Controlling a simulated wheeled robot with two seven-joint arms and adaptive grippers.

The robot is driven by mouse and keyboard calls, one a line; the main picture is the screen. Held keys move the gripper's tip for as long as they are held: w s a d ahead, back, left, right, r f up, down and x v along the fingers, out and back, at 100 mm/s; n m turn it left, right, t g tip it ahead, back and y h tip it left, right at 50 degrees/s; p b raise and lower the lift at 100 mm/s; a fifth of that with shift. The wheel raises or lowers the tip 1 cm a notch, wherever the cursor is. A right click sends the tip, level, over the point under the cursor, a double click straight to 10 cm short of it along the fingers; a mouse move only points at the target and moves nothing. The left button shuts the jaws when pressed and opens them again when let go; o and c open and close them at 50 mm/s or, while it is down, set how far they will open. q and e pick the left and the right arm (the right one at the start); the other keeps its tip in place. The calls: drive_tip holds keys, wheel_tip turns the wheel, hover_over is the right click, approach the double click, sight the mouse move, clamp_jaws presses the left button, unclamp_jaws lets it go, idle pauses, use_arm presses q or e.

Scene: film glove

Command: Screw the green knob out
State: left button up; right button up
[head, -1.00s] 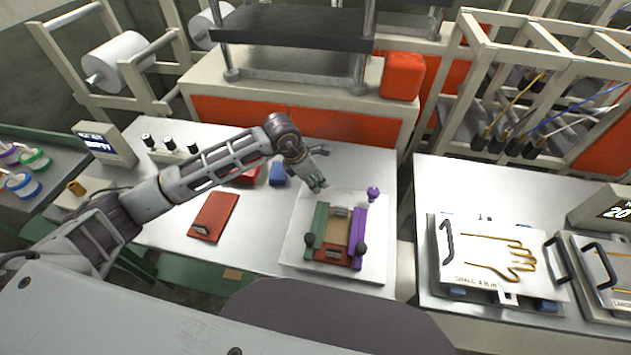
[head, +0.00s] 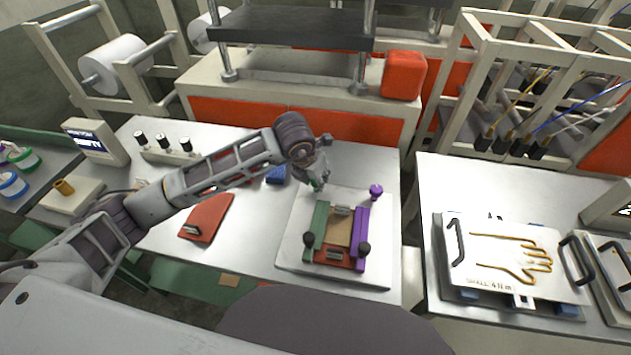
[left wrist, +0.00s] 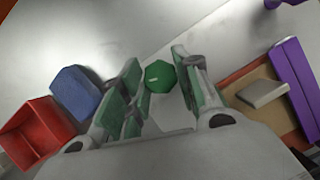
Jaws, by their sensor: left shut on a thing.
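The green knob (left wrist: 158,77) is between the fingers of my left gripper (left wrist: 160,80) in the left wrist view. In the head view a small bit of the green knob (head: 317,185) shows below my left gripper (head: 318,178), at the back left corner of a pale plate (head: 290,255). The gripper is shut on the knob from above. On the plate is a frame with a green bar (head: 318,228), a purple bar (head: 361,232) and a red bar (head: 331,256). What lies under the knob is hidden. My right gripper is not in view.
A purple knob (head: 376,191) stands at the plate's back right corner. A red flat piece (head: 208,217) and a blue block (head: 277,174) lie to the left. A red box (left wrist: 35,132) shows in the left wrist view. A press (head: 290,95) stands behind.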

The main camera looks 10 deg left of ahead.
use_arm(q)
drive_tip(key=shift+f+n+y+b, duration=0.1)
drive_tip(key=shift+n+y+b, duration=0.3)
drive_tip(key=shift+n+b, duration=0.45)
drive_tip(key=shift+d+n, duration=0.1)
drive_tip(key=shift+n, duration=0.55)
drive_tip(key=shift+n+y+b, duration=0.3)
drive_tip(key=shift+n+b, duration=0.1)
drive_tip(key=shift+b, duration=0.05)
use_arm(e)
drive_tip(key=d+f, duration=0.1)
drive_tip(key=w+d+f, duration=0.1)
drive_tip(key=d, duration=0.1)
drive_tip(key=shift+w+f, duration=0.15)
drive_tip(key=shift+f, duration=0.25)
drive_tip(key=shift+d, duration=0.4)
use_arm(q)
drive_tip(key=o, duration=1)
drive_tip(key=shift+s+r, duration=0.2)
drive_tip(key=shift+r, duration=0.4)
drive_tip(key=v, duration=1.1)
drive_tip(key=shift+s, duration=0.2)
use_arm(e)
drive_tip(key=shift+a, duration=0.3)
